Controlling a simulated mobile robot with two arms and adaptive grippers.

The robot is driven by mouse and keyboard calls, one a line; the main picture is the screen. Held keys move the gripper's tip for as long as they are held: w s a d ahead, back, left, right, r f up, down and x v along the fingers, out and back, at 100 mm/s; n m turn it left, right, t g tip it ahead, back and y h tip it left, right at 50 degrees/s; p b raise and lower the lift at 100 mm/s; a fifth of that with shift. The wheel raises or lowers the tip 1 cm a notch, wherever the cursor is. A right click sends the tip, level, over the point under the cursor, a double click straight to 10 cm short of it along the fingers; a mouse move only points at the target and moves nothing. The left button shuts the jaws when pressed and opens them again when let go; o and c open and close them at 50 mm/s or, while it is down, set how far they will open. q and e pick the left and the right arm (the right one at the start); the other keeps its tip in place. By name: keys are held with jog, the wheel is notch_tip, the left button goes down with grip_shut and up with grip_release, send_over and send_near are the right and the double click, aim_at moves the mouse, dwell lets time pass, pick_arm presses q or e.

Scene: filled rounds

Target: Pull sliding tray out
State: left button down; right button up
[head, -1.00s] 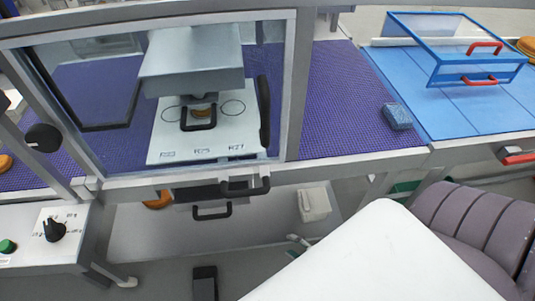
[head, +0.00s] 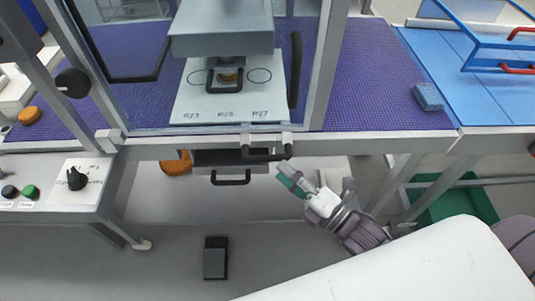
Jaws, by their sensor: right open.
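A white tray plate (head: 215,104) marked R23, R25 and R27 lies under the grey press head (head: 222,32), behind a clear door. It has a black handle, and a small round brown piece (head: 228,76) sits at its middle. Below the table edge is a dark drawer-like unit (head: 222,158) with a black handle (head: 231,181) hanging at its front. My right gripper (head: 285,178), with teal fingertips, is open and empty, just right of that lower handle and apart from it. My left gripper is out of view.
The door has a black vertical handle (head: 295,70); another black handle (head: 266,155) is at the table edge. A control box (head: 75,180) stands left. A green bin (head: 450,200) is below right.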

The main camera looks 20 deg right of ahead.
aim_at(266, 156)
jog(key=p+x, duration=0.1)
jog(key=x, duration=0.5)
jog(key=shift+w+a, duration=0.1)
grip_shut()
